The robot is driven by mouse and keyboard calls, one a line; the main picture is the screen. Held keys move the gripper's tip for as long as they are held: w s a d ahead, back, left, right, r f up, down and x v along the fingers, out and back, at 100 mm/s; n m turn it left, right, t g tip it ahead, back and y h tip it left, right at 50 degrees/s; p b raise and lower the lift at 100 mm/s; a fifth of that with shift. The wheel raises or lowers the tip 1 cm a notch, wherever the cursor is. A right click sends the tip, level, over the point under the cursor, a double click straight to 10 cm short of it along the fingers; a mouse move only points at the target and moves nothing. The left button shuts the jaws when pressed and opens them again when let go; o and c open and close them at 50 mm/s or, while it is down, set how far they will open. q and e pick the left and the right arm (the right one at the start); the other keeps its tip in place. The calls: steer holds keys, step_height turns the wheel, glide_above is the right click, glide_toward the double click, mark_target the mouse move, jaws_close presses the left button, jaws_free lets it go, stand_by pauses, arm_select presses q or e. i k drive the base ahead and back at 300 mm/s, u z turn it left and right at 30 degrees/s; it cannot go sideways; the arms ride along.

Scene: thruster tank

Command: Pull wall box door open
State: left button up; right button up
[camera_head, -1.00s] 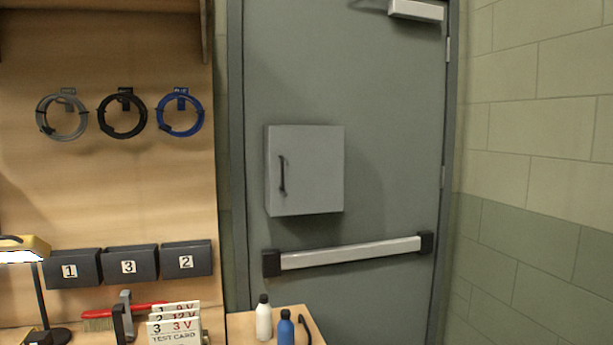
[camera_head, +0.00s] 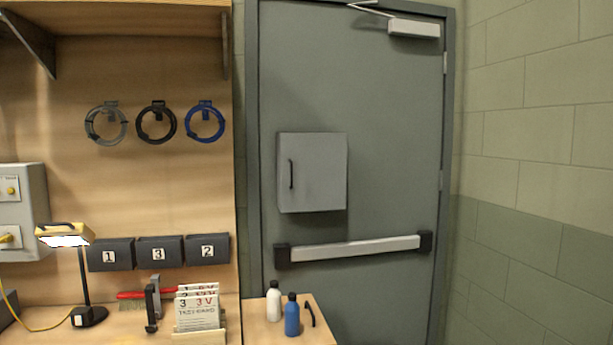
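The grey wall box (camera_head: 318,172) is fixed on the green-grey door, above the push bar. Its door is shut, with a dark vertical handle (camera_head: 291,174) at its left side. Neither of my grippers shows in the head view.
The large door (camera_head: 390,90) has a push bar (camera_head: 355,248) across it. A small wooden table (camera_head: 262,335) below holds a white bottle (camera_head: 273,302) and a blue bottle (camera_head: 292,316). At left, a workbench has a lamp (camera_head: 66,236), numbered bins (camera_head: 158,252) and test cards (camera_head: 198,308). A block wall (camera_head: 540,180) stands at right.

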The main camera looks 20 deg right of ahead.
mark_target(313, 166)
steer(key=u, duration=0.15)
steer(key=i, duration=0.9)
steer(key=z, duration=0.1)
